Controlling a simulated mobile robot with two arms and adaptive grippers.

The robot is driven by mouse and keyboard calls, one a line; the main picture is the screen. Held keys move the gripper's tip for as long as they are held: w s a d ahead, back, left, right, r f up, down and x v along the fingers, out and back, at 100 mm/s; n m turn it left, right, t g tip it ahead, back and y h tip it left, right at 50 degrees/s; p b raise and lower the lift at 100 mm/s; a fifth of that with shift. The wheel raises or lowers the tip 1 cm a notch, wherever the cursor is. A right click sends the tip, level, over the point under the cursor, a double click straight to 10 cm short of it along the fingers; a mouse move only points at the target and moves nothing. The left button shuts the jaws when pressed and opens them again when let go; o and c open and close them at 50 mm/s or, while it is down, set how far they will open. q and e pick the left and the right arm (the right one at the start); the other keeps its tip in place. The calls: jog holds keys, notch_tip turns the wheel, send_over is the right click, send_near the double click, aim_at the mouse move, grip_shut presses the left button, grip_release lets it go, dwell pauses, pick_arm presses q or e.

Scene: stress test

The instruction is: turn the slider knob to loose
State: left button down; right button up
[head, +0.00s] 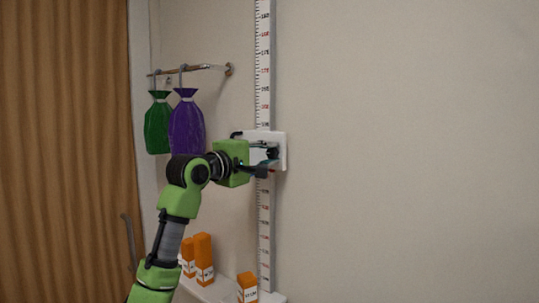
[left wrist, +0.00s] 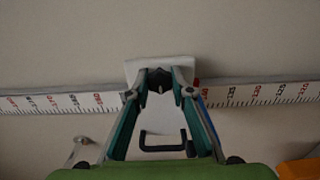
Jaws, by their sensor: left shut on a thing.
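The white slider block (head: 281,139) sits on the tall vertical ruler (head: 264,60) fixed to the wall. It also shows in the left wrist view (left wrist: 184,67), where the ruler (left wrist: 60,102) runs across the picture. The dark knob (left wrist: 160,80) is on the face of the block. My left gripper (head: 269,158) reaches the block from the left and is shut on the knob, one finger on each side. A black handle (left wrist: 163,147) is on the block beside the knob. The knob's markings are too small or hidden to read. My right gripper is not in view.
A green bag (head: 157,125) and a purple bag (head: 187,122) hang from a wall rail (head: 195,69) left of the ruler. Several orange boxes (head: 203,258) stand low near the ruler's foot. A brown curtain (head: 60,130) fills the left. The wall on the right is bare.

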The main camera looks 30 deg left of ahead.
pick_arm(q)
jog(key=c, duration=1.8)
grip_release()
jog(key=shift+o, duration=0.2)
jog(key=s, duration=1.2)
jog(key=shift+a, duration=0.45)
jog(key=shift+w, duration=0.1)
